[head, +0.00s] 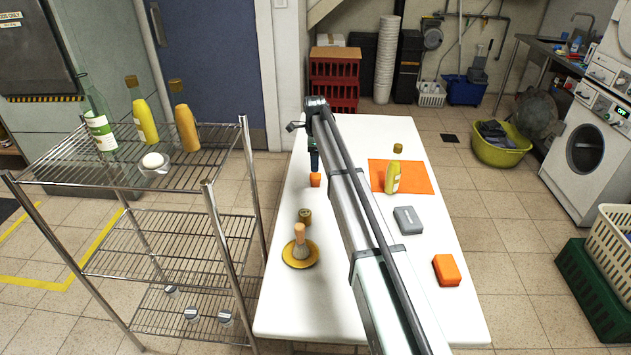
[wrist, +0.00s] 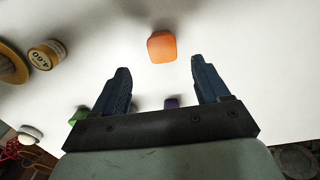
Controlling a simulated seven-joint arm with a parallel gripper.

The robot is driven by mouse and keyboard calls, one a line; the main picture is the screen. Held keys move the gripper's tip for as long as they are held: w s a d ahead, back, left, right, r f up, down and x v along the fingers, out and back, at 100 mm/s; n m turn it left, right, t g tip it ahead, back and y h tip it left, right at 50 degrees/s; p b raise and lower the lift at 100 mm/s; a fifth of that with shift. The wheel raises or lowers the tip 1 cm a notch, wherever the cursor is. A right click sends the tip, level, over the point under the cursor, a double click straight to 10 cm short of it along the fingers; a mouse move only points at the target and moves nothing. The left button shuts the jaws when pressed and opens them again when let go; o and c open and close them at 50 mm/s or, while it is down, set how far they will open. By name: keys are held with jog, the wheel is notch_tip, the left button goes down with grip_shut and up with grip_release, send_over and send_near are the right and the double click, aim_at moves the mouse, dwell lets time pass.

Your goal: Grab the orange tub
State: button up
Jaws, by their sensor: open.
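The small orange tub (head: 315,180) stands on the white table, just below my gripper (head: 314,160) in the head view. In the wrist view the orange tub (wrist: 162,46) lies just beyond the fingertips, between their lines and a little left of the right finger. My gripper (wrist: 160,66) is open, with nothing between its two dark blue fingers. No contact with the tub shows. My arm covers part of the table in the head view.
A labelled jar (wrist: 45,56) and a yellow dish (head: 300,253) with a brush stand nearby. An orange box (head: 446,270), a grey box (head: 408,220) and a yellow bottle (head: 393,177) on an orange mat (head: 420,178) are right of my arm. A wire shelf (head: 160,165) stands left.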

aim_at(315, 176)
jog(key=shift+w+f, duration=0.15)
jog(key=shift+f, duration=4.2)
jog(key=shift+c, duration=0.2)
jog(key=c, duration=1)
jog(key=shift+r, duration=0.15)
